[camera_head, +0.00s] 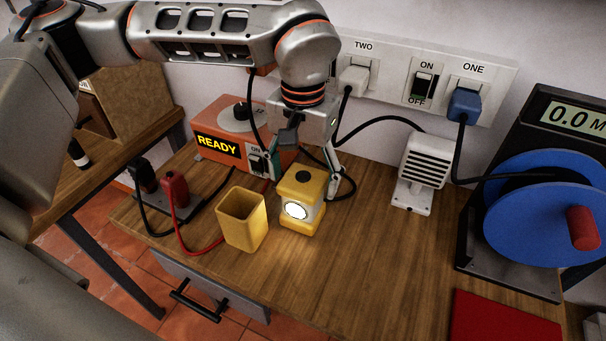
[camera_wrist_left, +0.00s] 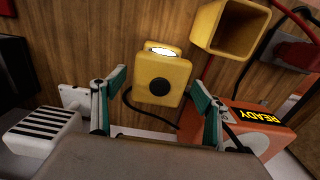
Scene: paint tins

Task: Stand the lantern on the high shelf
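The lantern (camera_head: 301,215) is a small yellow block with a round, lit white lamp face and a dark round spot on top. It stands upright on the wooden workbench (camera_head: 370,270). My left gripper (camera_head: 306,181) reaches down from above with its fingers spread on either side of the lantern. In the left wrist view, the lantern (camera_wrist_left: 160,92) lies between the open fingertips (camera_wrist_left: 158,88), with small gaps showing beside it. My right gripper is out of view. I cannot make out a high shelf in these frames.
A yellow open-topped container (camera_head: 243,222) stands close left of the lantern. An orange READY box (camera_head: 215,150), red and black plugs and cables lie behind and left. A white vented unit (camera_head: 422,170), blue reel (camera_head: 540,205) and red mat (camera_head: 500,318) are right. The front-centre bench is clear.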

